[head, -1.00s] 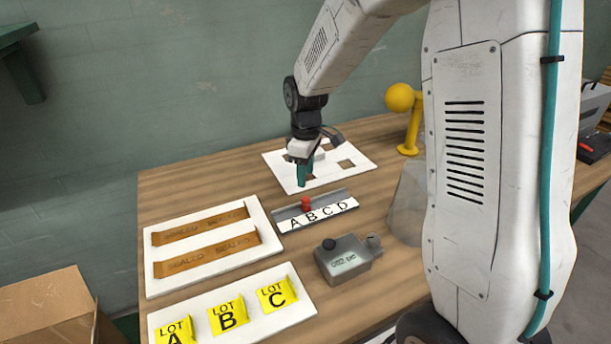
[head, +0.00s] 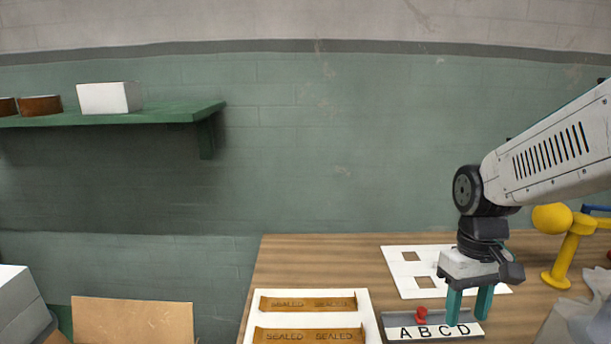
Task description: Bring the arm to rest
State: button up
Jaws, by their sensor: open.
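My gripper (head: 468,308) is at the lower right of the head view, pointing down with its two teal fingers apart. Nothing shows between them. It is over the right part of the grey tray (head: 396,321) with the white A B C D strip (head: 433,331), and its fingers overlap the strip's right end in the picture. I cannot tell whether the fingertips touch it. A small red peg (head: 422,316) stands in the tray to the left of the fingers. My white arm comes in from the right edge.
A white board with square holes (head: 402,281) lies behind the gripper. A white board with two brown SEALED strips (head: 370,318) lies to the left. A yellow round-headed stand (head: 562,262) is at the right. A green shelf (head: 150,114) is on the wall. Bare table (head: 310,262) lies at the back left.

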jog(key=s+r+m+t, duration=0.1)
jog(key=s+r, duration=0.2)
jog(key=s, duration=0.4)
jog(key=s+a+r+m+t, duration=0.1)
jog(key=s+r+t, duration=0.1)
jog(key=s+r, duration=0.2)
jog(key=shift+s+r, duration=0.25)
jog(key=shift+s, duration=1.35)
dwell(0.8)
